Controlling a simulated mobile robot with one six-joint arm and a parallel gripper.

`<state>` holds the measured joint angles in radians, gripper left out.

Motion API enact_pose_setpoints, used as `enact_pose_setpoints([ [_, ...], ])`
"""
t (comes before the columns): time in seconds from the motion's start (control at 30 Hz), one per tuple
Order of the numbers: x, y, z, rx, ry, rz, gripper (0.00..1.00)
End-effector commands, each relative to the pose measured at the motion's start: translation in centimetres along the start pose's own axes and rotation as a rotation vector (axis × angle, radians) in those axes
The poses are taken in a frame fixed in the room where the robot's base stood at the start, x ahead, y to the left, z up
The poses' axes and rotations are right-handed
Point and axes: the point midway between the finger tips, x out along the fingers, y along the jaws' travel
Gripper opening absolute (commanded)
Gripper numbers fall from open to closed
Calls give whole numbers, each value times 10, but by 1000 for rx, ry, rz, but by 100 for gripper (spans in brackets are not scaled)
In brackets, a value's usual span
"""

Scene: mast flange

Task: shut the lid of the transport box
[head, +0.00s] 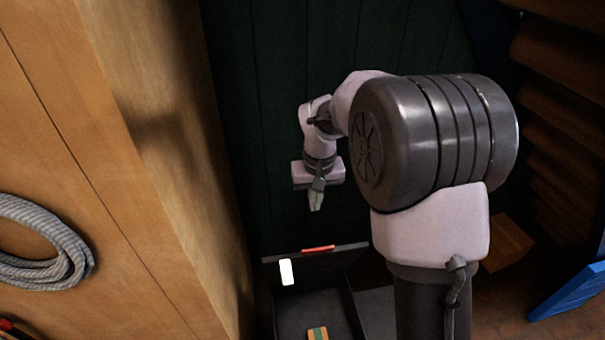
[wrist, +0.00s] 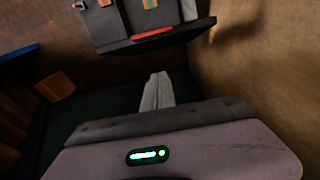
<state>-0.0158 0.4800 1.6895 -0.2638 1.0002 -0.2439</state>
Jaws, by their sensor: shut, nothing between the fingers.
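The transport box (head: 305,312) is a dark grey box at the bottom of the head view, partly cut off by the frame. Its lid (head: 340,256) stands open at the far side, with a red strip (head: 318,249) on its top edge and a white label (head: 286,271). The lid's edge (wrist: 190,31) and red strip (wrist: 152,33) also show at the top of the wrist view. My gripper (head: 316,207) is shut and empty, pointing down beyond the lid's edge and apart from it. Its fingers (wrist: 156,80) are together in the wrist view.
An orange-and-green item (head: 318,334) lies in the box. A wooden panel (head: 150,150) with a rope coil (head: 75,262) stands close on the left. A dark green wall (head: 260,130) is behind. A wooden block (head: 507,243) and a blue panel (head: 570,292) are at right.

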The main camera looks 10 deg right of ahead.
Motion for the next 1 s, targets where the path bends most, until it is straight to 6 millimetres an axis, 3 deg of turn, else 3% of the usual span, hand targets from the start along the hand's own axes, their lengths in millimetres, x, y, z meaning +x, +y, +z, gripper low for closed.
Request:
enact_pose_setpoints([
  [0.17, 22, 1, -4, -12, -15, 5, 0],
  [0.6, 113, 1, 1, -9, -15, 4, 0],
  [0.8, 116, 1, 29, -9, -12, 4, 0],
  [1.0, 118, 2, 37, -9, -11, 4, 0],
])
